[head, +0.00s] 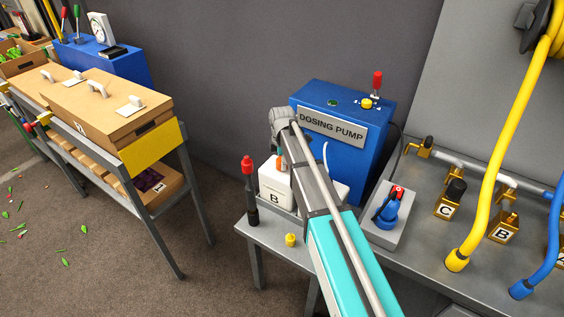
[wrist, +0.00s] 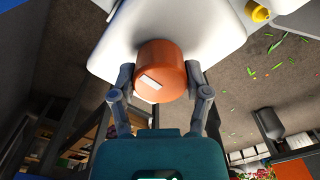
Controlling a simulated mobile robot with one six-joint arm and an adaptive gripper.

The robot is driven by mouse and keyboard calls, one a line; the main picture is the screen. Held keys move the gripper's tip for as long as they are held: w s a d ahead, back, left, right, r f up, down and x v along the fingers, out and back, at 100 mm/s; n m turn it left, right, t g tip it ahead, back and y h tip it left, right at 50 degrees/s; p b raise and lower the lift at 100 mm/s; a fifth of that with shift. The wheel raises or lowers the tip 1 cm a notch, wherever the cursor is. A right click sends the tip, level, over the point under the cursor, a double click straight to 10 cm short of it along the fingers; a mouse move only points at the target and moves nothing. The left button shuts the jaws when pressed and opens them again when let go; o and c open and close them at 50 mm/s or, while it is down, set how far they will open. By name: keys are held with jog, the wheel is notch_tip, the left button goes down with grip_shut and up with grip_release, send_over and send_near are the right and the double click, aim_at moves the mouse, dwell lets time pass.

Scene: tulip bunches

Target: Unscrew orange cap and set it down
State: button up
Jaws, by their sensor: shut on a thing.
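The orange cap (wrist: 160,66) sits between the fingers of my gripper (wrist: 158,82) in the wrist view, with a finger against each side. My gripper is shut on it. A small part of the cap (head: 281,161) shows beside my arm in the head view. The white container marked B (head: 273,186) is just below it, and its white body (wrist: 225,30) lies behind the cap in the wrist view. I cannot tell whether the cap is still seated on the container's neck. My arm hides the fingers in the head view.
The blue dosing pump (head: 342,112) stands behind the container. A black post with a red top (head: 249,190) is to the left. A small yellow piece (head: 290,240) lies on the table's front. A blue and red item (head: 388,208) sits on a grey block to the right.

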jog(key=o, duration=1.1)
jog(key=shift+o, duration=0.2)
jog(key=m, duration=0.9)
jog(key=shift+m, duration=0.3)
